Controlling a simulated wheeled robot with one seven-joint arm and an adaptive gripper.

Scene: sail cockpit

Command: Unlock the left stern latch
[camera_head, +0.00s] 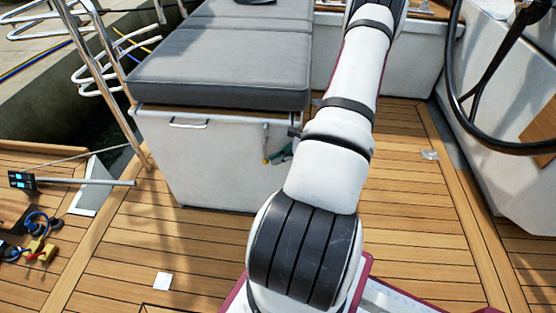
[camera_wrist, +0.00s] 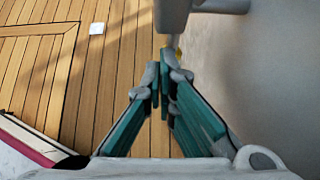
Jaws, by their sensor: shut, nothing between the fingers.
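My gripper (camera_wrist: 163,85) is shut and empty in the wrist view, its teal fingers meeting at grey tips. A grey fitting (camera_wrist: 173,16) with a small yellow end stands just beyond the fingertips, close to a pale wall; it looks like the latch, but I cannot tell whether it is locked. In the head view, my gripper (camera_head: 279,154) shows partly behind my arm, beside the front of the white locker (camera_head: 215,165). A thin fitting with a yellow end (camera_head: 266,159) is just left of the fingers. Whether the fingers touch it is unclear.
A grey cushion (camera_head: 220,65) covers the locker, and a metal handle (camera_head: 188,123) is on its front. A steering wheel (camera_head: 462,110) stands at right, and a metal rail (camera_head: 105,75) at left. Teak deck (camera_head: 150,235) in front is mostly clear, with a white square (camera_head: 162,281).

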